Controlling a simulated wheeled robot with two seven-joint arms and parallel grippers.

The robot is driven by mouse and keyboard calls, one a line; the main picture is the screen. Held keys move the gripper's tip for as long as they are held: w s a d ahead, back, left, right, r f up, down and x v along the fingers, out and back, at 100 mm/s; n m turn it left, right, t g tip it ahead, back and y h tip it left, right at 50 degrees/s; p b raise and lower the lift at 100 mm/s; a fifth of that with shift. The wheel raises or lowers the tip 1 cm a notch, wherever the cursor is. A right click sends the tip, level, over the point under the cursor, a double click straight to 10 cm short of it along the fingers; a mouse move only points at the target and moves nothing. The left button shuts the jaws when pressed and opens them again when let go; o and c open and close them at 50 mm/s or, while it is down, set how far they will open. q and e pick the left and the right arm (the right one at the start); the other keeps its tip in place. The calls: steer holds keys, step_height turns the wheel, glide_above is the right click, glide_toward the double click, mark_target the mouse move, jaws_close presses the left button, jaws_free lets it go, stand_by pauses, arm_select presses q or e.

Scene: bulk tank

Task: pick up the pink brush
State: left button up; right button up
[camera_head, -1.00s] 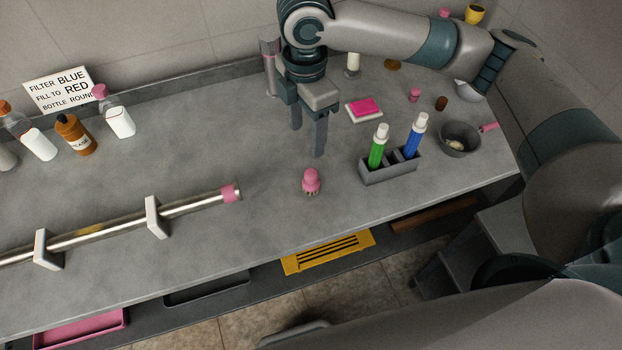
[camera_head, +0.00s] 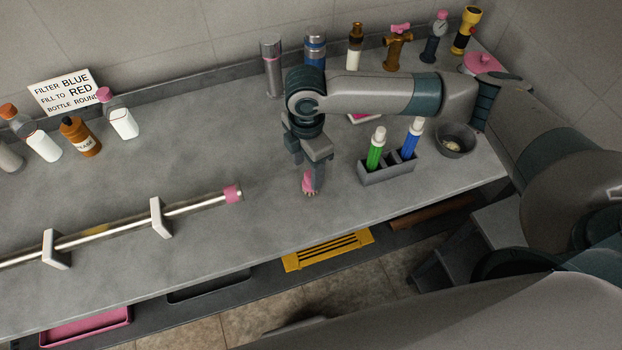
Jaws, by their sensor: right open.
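The small pink brush (camera_head: 307,184) stands on the grey counter (camera_head: 250,255), bristles down, near the middle. My right gripper (camera_head: 308,178) is open and points down over the brush. One of its fingers hides part of the brush. The other finger is behind it to the left. I cannot tell whether either finger touches the brush. My left gripper is not in view.
A grey holder (camera_head: 388,172) with a green tube (camera_head: 375,148) and a blue tube (camera_head: 411,140) stands right of the gripper. A grey bowl (camera_head: 455,140) is farther right. A steel pipe (camera_head: 110,233) in white clamps lies left. The counter's front edge is close.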

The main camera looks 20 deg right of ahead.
stand_by(0.3)
steer(key=shift+s+d+f+p, duration=0.15)
steer(key=shift+f+p, duration=0.3)
steer(key=shift+f, duration=0.15)
steer(key=f+p, duration=0.1)
steer(key=f, duration=0.2)
steer(key=shift+d, duration=0.2)
steer(key=shift+f, duration=0.55)
steer(key=c, duration=1.2)
